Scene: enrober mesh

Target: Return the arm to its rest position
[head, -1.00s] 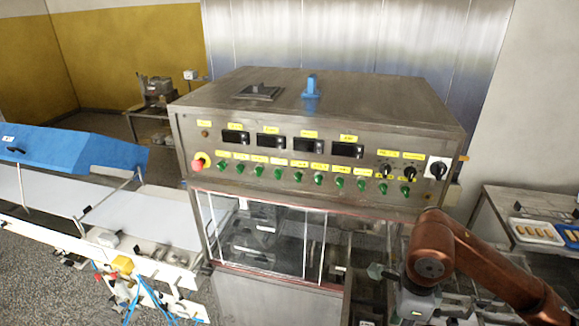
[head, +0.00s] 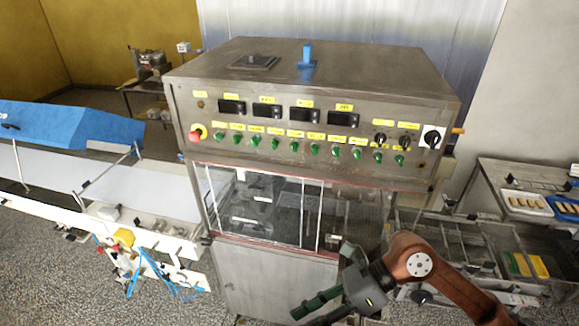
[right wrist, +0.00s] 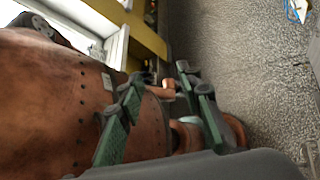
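My right arm (head: 415,262), copper-brown with a grey wrist, comes in from the lower right in the head view. Its gripper (head: 328,276) is in front of the lower part of the enrober machine (head: 310,105), its green fingers pointing left. In the right wrist view the gripper's two green fingers (right wrist: 163,110) stand well apart with nothing held between them. Copper-brown parts of my own body fill the left of that view, behind the fingers. My left gripper is in neither current view.
The machine has a control panel with green knobs and a red button (head: 193,137). A conveyor with a blue cover (head: 65,124) stands left. Right are a table with trays (head: 525,203) and a mesh frame with a yellow-green block (head: 525,265). Speckled floor (head: 60,280) is open lower left.

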